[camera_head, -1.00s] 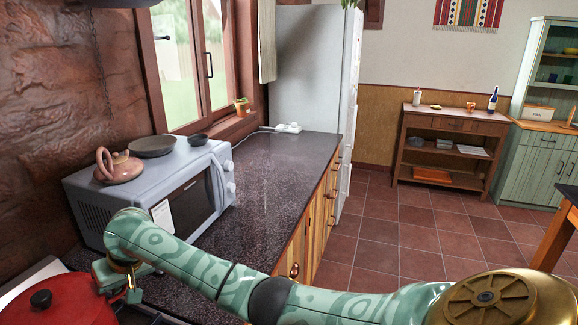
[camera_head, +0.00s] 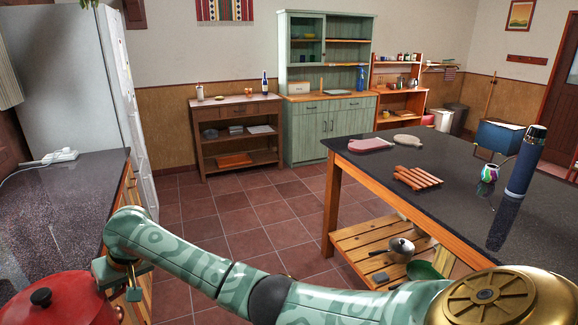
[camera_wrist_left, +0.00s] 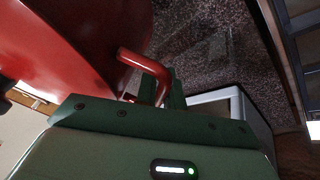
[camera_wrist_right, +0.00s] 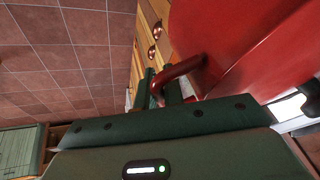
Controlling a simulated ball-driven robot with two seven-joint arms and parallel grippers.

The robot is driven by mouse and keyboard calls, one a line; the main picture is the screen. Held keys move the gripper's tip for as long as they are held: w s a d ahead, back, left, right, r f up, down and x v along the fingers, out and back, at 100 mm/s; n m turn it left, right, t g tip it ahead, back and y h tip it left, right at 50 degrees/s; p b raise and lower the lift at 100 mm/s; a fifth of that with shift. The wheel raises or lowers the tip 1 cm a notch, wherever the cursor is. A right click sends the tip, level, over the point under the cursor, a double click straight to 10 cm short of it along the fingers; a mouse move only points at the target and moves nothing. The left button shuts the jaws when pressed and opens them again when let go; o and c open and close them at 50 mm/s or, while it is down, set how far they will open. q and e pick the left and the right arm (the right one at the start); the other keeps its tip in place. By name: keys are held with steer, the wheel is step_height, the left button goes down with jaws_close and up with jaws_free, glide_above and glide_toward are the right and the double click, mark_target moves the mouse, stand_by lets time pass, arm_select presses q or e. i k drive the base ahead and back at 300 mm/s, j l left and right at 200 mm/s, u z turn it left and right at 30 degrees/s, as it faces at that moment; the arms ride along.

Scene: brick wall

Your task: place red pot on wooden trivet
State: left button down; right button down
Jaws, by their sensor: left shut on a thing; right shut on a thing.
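The red pot (camera_head: 58,302) with its red lid and black knob is at the lower left of the head view, partly cut off by the frame edge. My right gripper (camera_head: 128,284) is shut on the pot's right-hand handle; the right wrist view shows the red handle (camera_wrist_right: 183,72) between its fingers. My left gripper (camera_wrist_left: 160,98) is out of the head view; in the left wrist view it is shut on the other red handle (camera_wrist_left: 147,62). The wooden trivet (camera_head: 417,178), a slatted piece, lies on the dark island top at the right, well apart from the pot.
A counter (camera_head: 60,205) runs along the left. Tiled floor (camera_head: 250,205) lies open between counter and island.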

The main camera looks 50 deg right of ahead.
mark_target(418, 177)
steer(key=z, duration=1.4)
steer(key=i+l+z, duration=0.1)
steer(key=z, duration=0.25)
steer(key=i+z, duration=0.15)
steer(key=z, duration=0.2)
steer(key=i+l+z, duration=0.1)
steer(key=z, duration=0.2)
steer(key=i+l, duration=0.1)
steer(key=i, duration=1.9)
